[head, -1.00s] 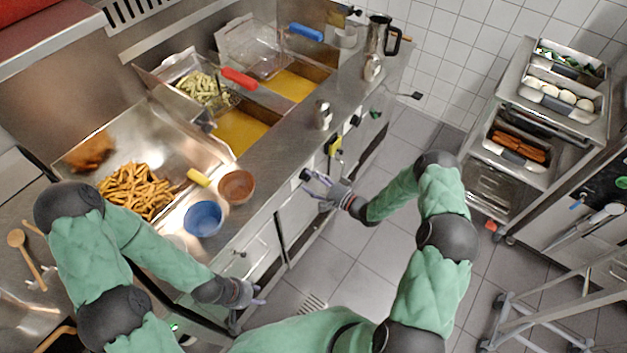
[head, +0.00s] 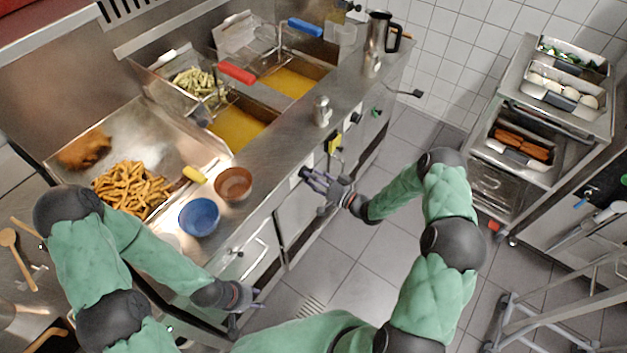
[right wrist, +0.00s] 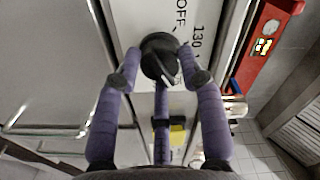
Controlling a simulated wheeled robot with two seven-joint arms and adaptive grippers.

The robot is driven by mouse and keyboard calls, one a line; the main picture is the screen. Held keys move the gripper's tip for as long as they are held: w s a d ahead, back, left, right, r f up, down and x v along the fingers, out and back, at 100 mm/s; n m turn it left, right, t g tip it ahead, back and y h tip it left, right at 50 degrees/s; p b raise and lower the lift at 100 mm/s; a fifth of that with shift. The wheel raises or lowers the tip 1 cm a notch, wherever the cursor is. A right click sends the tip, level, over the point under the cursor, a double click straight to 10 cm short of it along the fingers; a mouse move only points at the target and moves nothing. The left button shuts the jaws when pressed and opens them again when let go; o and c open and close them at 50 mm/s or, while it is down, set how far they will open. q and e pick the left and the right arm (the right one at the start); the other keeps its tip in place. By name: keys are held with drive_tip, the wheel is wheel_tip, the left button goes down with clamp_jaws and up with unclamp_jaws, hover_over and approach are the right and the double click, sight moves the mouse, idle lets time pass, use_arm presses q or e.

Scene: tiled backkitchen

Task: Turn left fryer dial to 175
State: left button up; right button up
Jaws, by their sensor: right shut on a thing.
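The left fryer dial (right wrist: 158,58) is a black round knob on the steel fryer front. In the right wrist view, "OFF" and "130" are printed beside it, and a white mark on the knob points down and slightly right. My right gripper (head: 310,174) is shut on this dial; its purple fingers (right wrist: 160,80) lie on both sides, with a third below. The fingers mostly hide the dial in the head view, and I cannot see a 175 mark. My left gripper (head: 254,298) hangs open and empty beside the counter front at lower left.
A yellow part (head: 335,143) sits on the front right of the dial, with another dark dial (head: 355,118) beyond. A blue bowl (head: 199,217) stands near the counter edge.

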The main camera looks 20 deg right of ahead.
drive_tip(key=shift+s+a+f, duration=0.2)
drive_tip(key=shift+a, duration=0.05)
drive_tip(key=o, duration=1.1)
drive_tip(key=shift+o, duration=0.2)
drive_tip(key=shift+w, duration=0.1)
drive_tip(key=shift+d+r, duration=0.1)
drive_tip(key=shift+d, duration=0.05)
drive_tip(key=v, duration=1.2)
